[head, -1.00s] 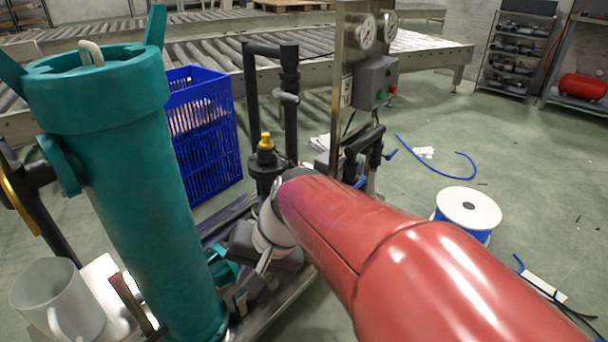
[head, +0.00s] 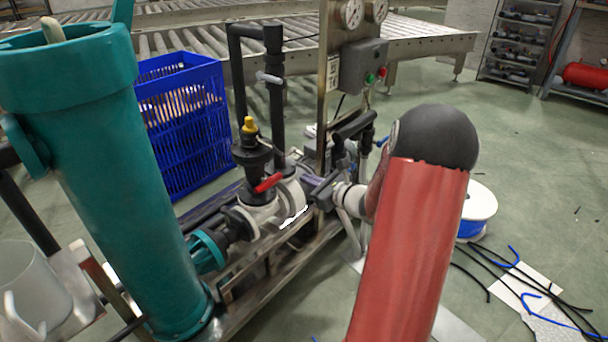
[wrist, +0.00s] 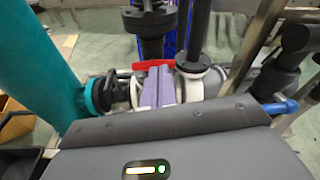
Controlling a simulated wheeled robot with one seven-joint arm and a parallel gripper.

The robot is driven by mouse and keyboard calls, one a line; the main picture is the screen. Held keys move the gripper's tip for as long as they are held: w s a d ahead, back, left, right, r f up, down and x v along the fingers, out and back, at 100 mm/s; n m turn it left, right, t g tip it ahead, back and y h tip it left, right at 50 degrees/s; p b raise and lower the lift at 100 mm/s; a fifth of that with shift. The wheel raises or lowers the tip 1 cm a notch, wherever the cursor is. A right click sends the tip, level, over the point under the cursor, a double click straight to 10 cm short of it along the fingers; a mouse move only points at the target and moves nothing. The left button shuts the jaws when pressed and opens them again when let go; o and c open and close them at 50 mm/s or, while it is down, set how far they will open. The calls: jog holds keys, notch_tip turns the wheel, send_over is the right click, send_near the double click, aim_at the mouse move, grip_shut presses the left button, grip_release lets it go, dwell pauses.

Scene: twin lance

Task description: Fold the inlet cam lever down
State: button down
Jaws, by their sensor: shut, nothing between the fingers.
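A red lever (head: 267,183) sits on the valve and coupling assembly, its right end a little higher than its left. It also shows in the wrist view (wrist: 153,65), lying nearly level across the pipework. I cannot tell for sure whether it is the inlet cam lever. My gripper (wrist: 160,72) is shut and empty, its two pale purple-grey fingers side by side. In the wrist view the fingertips overlap the right part of the red lever; I cannot tell whether they touch it. A black coupling (wrist: 104,92) joins the teal fitting left of the fingers.
A tall teal housing (head: 120,170) stands at left. A black valve body with a yellow top (head: 249,125) and upright black pipes (head: 276,90) rise behind the lever. A gauge panel (head: 328,80) and control box (head: 363,68) stand right. A blue crate (head: 190,130) is behind.

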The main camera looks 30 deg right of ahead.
aim_at(270, 147)
jog(key=w+a+r, duration=0.2)
jog(key=w+a, duration=0.1)
jog(key=w, duration=0.4)
jog(key=shift+r+p, duration=0.35)
jog(key=shift+p, duration=0.05)
